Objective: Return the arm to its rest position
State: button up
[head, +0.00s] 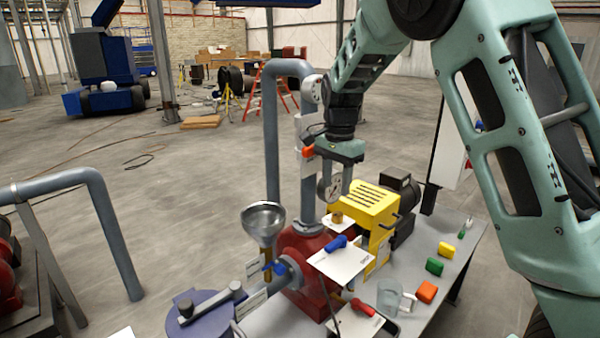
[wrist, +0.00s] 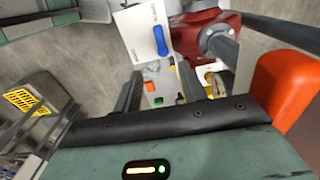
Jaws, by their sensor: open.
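My arm reaches in from the upper right of the head view. My gripper (head: 336,178) points down above the press table, in front of the grey pipes. In the wrist view my gripper (wrist: 158,88) has its two dark fingers apart, with nothing held between them. The fingertips overlap the area of the round gauge (head: 327,188) in the head view, and I cannot tell whether they touch it. Below is the red pump body (head: 302,245), which also shows in the wrist view (wrist: 200,35). A white plate with a blue handle (head: 336,243) lies close to it.
The yellow motor guard (head: 368,212) stands right of the gripper. The grey pipe (head: 270,140) rises at its left. A metal funnel (head: 263,220), a clear glass (head: 389,296) and several coloured blocks (head: 427,291) are on or over the table. Open floor lies left.

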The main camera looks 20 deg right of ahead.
jog(key=shift+a, duration=0.1)
jog(key=s+a+f+n+y, duration=0.1)
jog(key=s+a+n+y, duration=0.1)
jog(key=s+a+n, duration=1.05)
jog(key=s+a+f+n, duration=0.1)
jog(key=s+a+n, duration=0.2)
jog(key=s, duration=0.4)
jog(key=s+a+f+n+h+b, duration=0.1)
jog(key=s+a+n, duration=0.1)
jog(key=s, duration=0.4)
jog(key=s+a+f+n, duration=0.1)
jog(key=s+a+n, duration=0.2)
jog(key=s, duration=0.4)
jog(key=shift+s+a+f+n, duration=0.15)
jog(key=shift+s+a+n, duration=0.2)
jog(key=shift+n, duration=0.4)
jog(key=shift+w, duration=0.1)
